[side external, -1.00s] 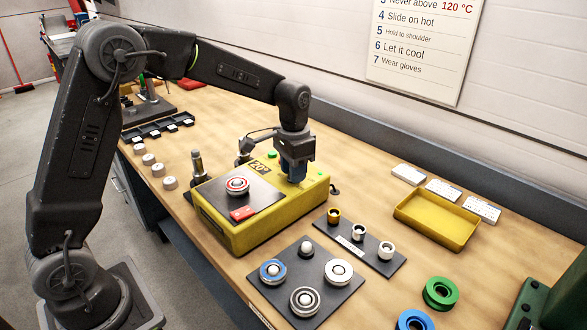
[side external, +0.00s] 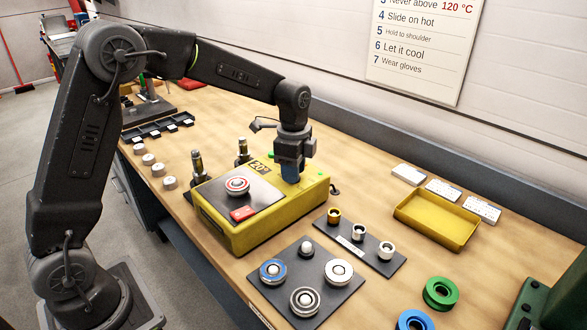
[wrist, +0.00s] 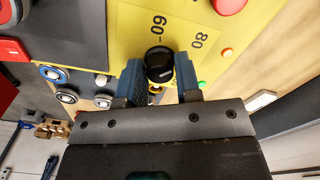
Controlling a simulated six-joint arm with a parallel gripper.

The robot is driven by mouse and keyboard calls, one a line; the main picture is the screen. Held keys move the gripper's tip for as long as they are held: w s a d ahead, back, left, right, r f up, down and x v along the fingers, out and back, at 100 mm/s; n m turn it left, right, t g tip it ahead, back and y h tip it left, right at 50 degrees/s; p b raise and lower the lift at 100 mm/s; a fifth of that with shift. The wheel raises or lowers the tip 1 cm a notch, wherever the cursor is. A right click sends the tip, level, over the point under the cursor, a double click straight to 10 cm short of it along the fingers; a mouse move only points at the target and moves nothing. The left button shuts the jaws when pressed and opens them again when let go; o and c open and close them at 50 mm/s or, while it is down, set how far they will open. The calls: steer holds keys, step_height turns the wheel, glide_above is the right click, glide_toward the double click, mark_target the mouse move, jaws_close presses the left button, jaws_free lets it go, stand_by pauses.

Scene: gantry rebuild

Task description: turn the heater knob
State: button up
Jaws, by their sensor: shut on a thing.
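The heater is a yellow box (side external: 282,217) on the bench, with a dark top plate and a display that appears to read 20°. My gripper (side external: 290,177) points straight down over the right part of its top. In the wrist view, the black round heater knob (wrist: 159,62) sits between the two blue fingertips of my gripper (wrist: 160,75), which is shut on it. Printed marks 60 and 80 show on the yellow face around the knob. In the side view the fingers hide the knob.
Dark mats with rings (side external: 304,300) and small collars (side external: 359,232) lie in front. A yellow tray (side external: 436,221) stands to the right. Two upright posts (side external: 197,163) stand behind left. An orange light (wrist: 226,52) is near the knob.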

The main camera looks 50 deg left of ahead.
steer(key=shift+m, duration=1.2)
steer(key=o, duration=0.9)
step_height(320, 180, up, 14)
